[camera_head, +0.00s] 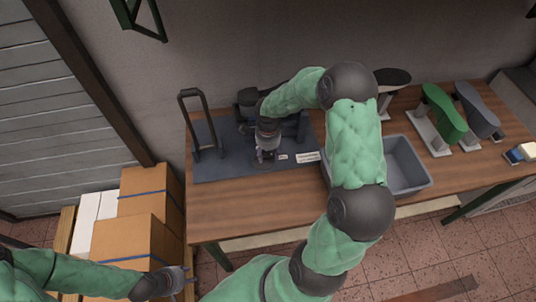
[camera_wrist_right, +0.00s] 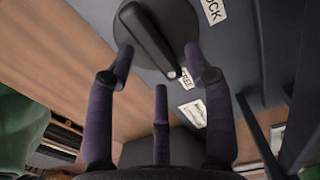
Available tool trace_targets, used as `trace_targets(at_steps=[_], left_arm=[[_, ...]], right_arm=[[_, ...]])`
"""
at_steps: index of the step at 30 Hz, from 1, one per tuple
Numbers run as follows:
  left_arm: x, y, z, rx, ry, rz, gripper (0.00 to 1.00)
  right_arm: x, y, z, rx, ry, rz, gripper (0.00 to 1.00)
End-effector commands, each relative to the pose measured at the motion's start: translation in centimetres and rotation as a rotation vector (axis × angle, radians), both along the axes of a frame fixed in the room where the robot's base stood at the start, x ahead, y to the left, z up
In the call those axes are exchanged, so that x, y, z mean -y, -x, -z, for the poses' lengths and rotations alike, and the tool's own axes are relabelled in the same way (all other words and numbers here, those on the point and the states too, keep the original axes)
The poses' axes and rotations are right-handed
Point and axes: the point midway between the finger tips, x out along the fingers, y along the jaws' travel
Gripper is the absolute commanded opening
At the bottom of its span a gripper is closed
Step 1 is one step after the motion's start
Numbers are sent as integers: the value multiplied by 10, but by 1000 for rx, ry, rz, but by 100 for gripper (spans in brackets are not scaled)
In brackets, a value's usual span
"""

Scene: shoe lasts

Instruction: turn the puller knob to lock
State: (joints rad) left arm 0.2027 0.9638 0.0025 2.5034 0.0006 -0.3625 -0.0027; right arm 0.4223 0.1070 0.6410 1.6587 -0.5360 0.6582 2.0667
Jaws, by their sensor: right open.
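The puller knob (camera_wrist_right: 150,40) is a dark round disc with a raised bar handle, at the top of the right wrist view. The light-tipped end of its bar points at the FREE label (camera_wrist_right: 187,79). The LOCK label (camera_wrist_right: 213,10) is further up and right. My right gripper (camera_wrist_right: 160,62) is open, its dark fingers spread around the bar's end; I cannot tell whether they touch it. In the head view my right gripper (camera_head: 266,156) is over the dark puller base (camera_head: 215,170) and hides the knob. My left gripper (camera_head: 190,277) is low at left, away from the puller; its opening is unclear.
A black upright handle frame (camera_head: 193,120) stands left of my right gripper. A grey bin (camera_head: 415,178) is partly behind my right arm. Green (camera_head: 440,112) and grey (camera_head: 474,108) shoe lasts stand at right. Cardboard boxes (camera_head: 128,240) are near my left gripper.

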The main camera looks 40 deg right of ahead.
Motion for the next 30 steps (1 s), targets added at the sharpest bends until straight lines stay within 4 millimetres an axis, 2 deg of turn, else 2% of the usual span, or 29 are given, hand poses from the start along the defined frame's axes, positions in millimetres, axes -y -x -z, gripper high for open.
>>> trace_targets(at_steps=[11, 12, 17, 18, 30], left_arm=[[0, 0, 1, 0, 0, 0, 40], [0, 0, 1, 0, 0, 0, 40], [0, 0, 1, 0, 0, 0, 40], [0, 0, 1, 0, 0, 0, 40], [0, 0, 3, 0, 0, 0, 40]], right_arm=[[0, 0, 6, 0, 0, 1, 53], [0, 0, 6, 0, 0, 1, 47], [0, 0, 6, 0, 0, 1, 2], [0, 0, 6, 0, 0, 1, 0], [1, -1, 7, 1, 0, -53, 0]])
